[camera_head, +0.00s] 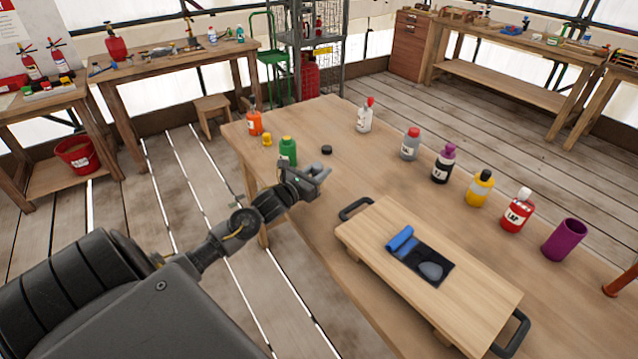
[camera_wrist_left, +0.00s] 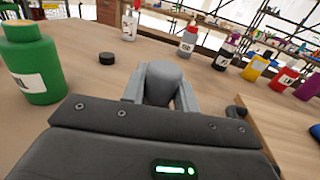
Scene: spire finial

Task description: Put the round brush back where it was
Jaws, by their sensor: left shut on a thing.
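My left gripper (camera_head: 318,176) is above the left edge of the wooden table, just right of and in front of the green bottle (camera_head: 288,150). It is shut on a grey, round-topped thing, seen between the fingers in the left wrist view (camera_wrist_left: 163,84). This may be the round brush, but no bristles show and its lower part is hidden. My right gripper is not in view. A wooden board (camera_head: 375,225) with dark handles stands to the right of my left gripper. On it lie a dark mat (camera_head: 410,265), a blue roll (camera_head: 401,239) and a grey oval thing (camera_head: 430,271).
A black disc (camera_head: 326,150) lies behind the gripper. Several bottles and a purple cup (camera_head: 564,239) line the right side. The table's middle (camera_head: 375,170) is clear.

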